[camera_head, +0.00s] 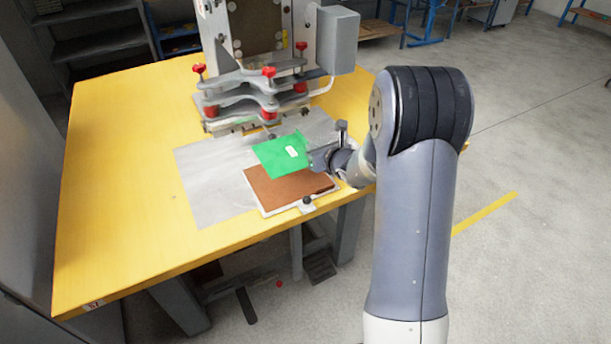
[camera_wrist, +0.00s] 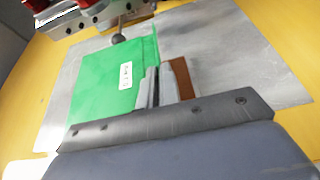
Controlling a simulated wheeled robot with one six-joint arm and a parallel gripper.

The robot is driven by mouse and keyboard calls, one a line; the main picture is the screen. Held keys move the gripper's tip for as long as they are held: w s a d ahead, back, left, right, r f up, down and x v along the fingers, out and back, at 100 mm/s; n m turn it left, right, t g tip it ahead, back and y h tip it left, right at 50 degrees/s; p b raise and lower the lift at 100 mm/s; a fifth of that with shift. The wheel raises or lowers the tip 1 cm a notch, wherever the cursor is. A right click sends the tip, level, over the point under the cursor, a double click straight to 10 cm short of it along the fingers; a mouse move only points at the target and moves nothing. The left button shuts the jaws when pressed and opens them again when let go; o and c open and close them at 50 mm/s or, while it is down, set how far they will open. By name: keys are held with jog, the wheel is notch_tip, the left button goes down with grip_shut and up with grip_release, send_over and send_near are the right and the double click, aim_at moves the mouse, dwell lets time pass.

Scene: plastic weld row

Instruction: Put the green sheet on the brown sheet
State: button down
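The green sheet (camera_head: 280,156) carries a small white label and is tilted, its right side at my gripper (camera_head: 317,158). My gripper is shut on that edge and holds the sheet above the table. In the wrist view the green sheet (camera_wrist: 100,82) spreads to the left of my fingers (camera_wrist: 156,88). The brown sheet (camera_head: 287,189) lies flat on a pale plate, below and in front of the green sheet in the head view. The green sheet hides its back part. A strip of the brown sheet (camera_wrist: 182,78) shows right of the fingers in the wrist view.
A grey metal sheet (camera_head: 205,185) lies on the yellow table (camera_head: 110,190) under the work area. A welding press (camera_head: 255,85) with red knobs stands behind. A small dark knob (camera_head: 306,200) sits at the pale plate's front edge. The table's left side is clear.

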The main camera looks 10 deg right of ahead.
aim_at(314, 177)
notch_tip(314, 177, down, 7)
jog(key=b, duration=0.3)
jog(key=shift+f, duration=0.15)
jog(key=shift+f+b, duration=0.25)
jog(key=shift+b, duration=0.4)
jog(key=shift+f+b, duration=0.25)
jog(key=shift+b, duration=0.15)
jog(key=c, duration=1.6)
grip_release()
jog(key=shift+c, duration=0.2)
jog(key=shift+r+p, duration=0.8)
jog(key=shift+p, duration=0.3)
jog(key=v, duration=1.2)
jog(key=shift+f, duration=0.15)
